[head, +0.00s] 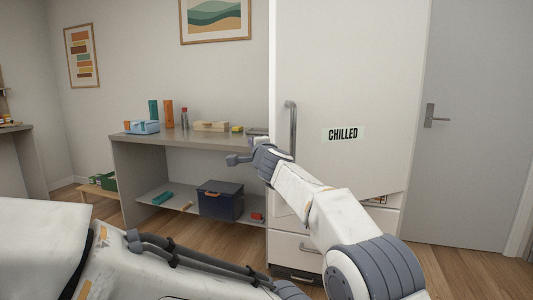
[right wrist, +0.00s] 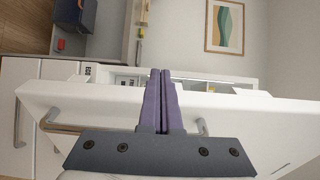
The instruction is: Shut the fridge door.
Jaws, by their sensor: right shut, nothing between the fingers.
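The white fridge door (head: 365,85) carries a "CHILLED" label and a vertical grey handle (head: 291,125) near its left edge. It stands ajar: its lower edge slants, and a little of the interior (head: 376,200) shows under it. In the right wrist view the door (right wrist: 265,125) appears sideways as a white slab, with shelves (right wrist: 125,80) visible beyond it. My right gripper (head: 232,160) is shut and empty, pointing left by the lower end of the handle. Its purple fingers (right wrist: 159,75) overlap the door in the wrist view; I cannot tell whether they touch it. My left gripper is out of view.
A grey counter (head: 150,143) with bottles and boxes stands left of the fridge. A dark blue box (head: 220,201) is on its lower shelf. White drawers (head: 295,247) sit below the fridge door. A grey room door (head: 475,150) is at right.

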